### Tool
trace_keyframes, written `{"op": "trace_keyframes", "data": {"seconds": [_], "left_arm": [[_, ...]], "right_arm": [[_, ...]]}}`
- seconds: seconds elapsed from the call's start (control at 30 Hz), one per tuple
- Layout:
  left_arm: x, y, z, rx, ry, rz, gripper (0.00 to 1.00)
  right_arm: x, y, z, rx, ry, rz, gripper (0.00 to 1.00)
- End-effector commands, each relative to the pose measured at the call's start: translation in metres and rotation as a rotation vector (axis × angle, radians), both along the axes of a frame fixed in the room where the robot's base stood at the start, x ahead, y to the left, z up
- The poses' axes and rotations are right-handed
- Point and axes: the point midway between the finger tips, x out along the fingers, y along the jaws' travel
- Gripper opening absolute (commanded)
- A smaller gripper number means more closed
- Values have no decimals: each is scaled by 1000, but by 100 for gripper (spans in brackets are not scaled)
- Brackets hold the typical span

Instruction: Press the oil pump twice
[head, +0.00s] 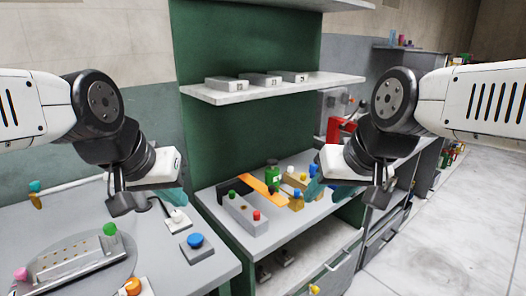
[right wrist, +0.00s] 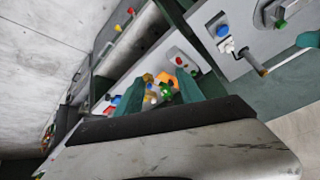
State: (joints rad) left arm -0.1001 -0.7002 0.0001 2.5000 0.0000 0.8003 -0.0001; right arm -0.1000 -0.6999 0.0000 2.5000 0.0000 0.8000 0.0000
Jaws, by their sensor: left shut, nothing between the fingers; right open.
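A small dark green container with a black top (head: 272,172) stands on the grey middle counter in the head view; it may be the oil pump, but I cannot tell for sure. My right gripper (head: 315,188) is open, just right of it and above the counter. In the right wrist view the teal fingers (right wrist: 162,93) are apart, with green, orange and yellow items seen beyond and between them. My left gripper (head: 174,198) is shut and empty, above the left counter near a white-topped switch box (head: 177,217). No contact with the container shows.
A grey box with green and red buttons (head: 245,213) and an orange strip (head: 262,190) lie near the container. A blue button box (head: 196,243) sits on the left counter. A white shelf (head: 270,92) hangs above. A red press (head: 338,128) stands behind right.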

Motion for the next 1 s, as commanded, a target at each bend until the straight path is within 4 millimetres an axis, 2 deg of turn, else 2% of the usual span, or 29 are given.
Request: {"op": "trace_keyframes", "data": {"seconds": [0.03,0.13,0.2,0.27,0.43,0.6,0.8,0.9,1.0], "left_arm": [[0,0,0,0,0,0,0],[0,0,0,0,0,0,0],[0,0,0,0,0,0,0],[0,0,0,0,0,0,0],[0,0,0,0,0,0,0],[0,0,0,0,0,0,0],[0,0,0,0,0,0,0],[0,0,0,0,0,0,0],[0,0,0,0,0,0,0]], "right_arm": [[1,0,0,-1,-1,-1,33],[12,-5,2,-13,-17,-14,14],[29,-13,4,-34,-44,-32,0],[51,-22,7,-59,-80,-52,0],[135,-55,18,-149,-232,-91,0],[219,-73,23,-205,-396,-64,0],[300,-74,11,-201,-566,44,0],[332,-65,-4,-166,-637,123,0],[354,-53,-24,-106,-692,208,0]]}}
